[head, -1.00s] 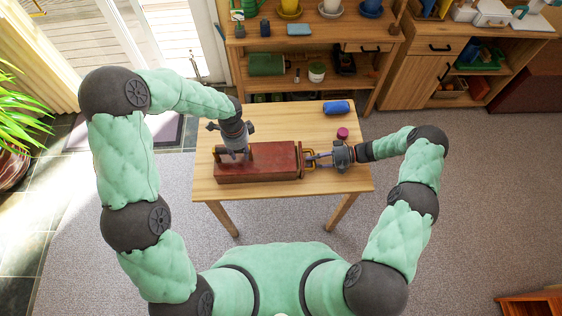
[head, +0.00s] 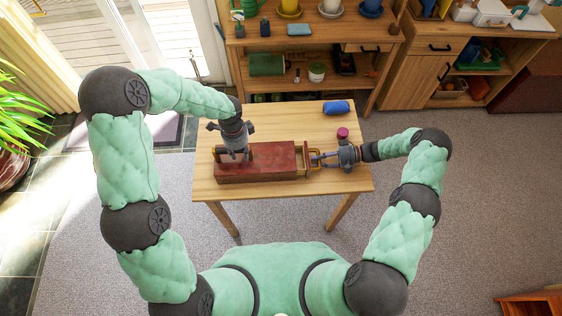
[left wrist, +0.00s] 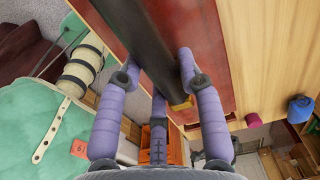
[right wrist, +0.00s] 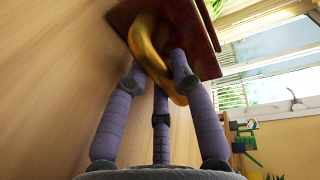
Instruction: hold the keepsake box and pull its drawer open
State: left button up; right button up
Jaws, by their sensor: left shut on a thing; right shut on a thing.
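The reddish-brown keepsake box (head: 270,168) lies on the wooden table. My left gripper (head: 234,156) is above its left part, shut on the dark bar handle (left wrist: 152,45) on the lid; the bar lies between the fingers in the left wrist view. The drawer front (head: 306,158) stands a short way out from the box's right end, with a narrow gap between. My right gripper (head: 315,160) is shut on the curved brass drawer handle (right wrist: 146,45), which passes between its fingers in the right wrist view. The drawer's inside is barely visible.
A blue cylinder (head: 336,107) lies at the table's (head: 205,188) back right. A small magenta object (head: 342,132) stands close behind my right gripper. Shelves (head: 300,45) stand behind the table. The table's right edge is just beyond my right gripper.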

jog(key=shift+d, duration=4.5)
jog(key=o, duration=1)
jog(key=shift+d+r, duration=0.2)
jog(key=shift+d, duration=0.9)
jog(key=shift+d+r, duration=0.25)
jog(key=shift+d, duration=0.9)
jog(key=shift+d+r, duration=0.2)
jog(key=shift+d, duration=0.9)
pick_arm(q)
jog(key=o, duration=1.1)
jog(key=shift+o, duration=0.2)
